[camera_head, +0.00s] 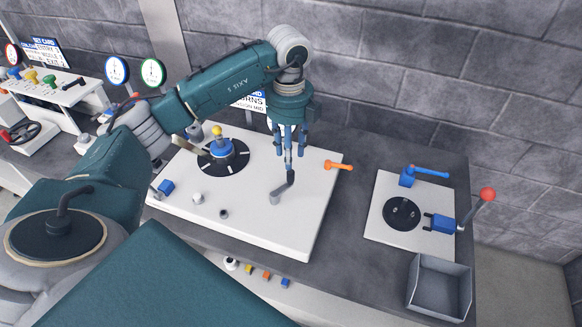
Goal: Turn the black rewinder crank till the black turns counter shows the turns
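A dark grey crank (282,188) stands on the white panel (260,228) in the head view; I take it for the rewinder crank. My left gripper (289,152) points down right above the crank's upper end. Its fingers look spread, with gaps between them; whether any touches the crank I cannot tell. A card (251,102) behind the arm reads partly "TURNS", mostly covered by my arm. I cannot make out a black turns counter; it may be hidden behind the gripper. My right gripper is not in view.
A black dial (237,162) with blue hub and yellow knob sits left of the crank. An orange lever (338,165) is to its right. A second white plate (376,224) carries blue levers and a red knob. A grey bin (437,287) stands front right.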

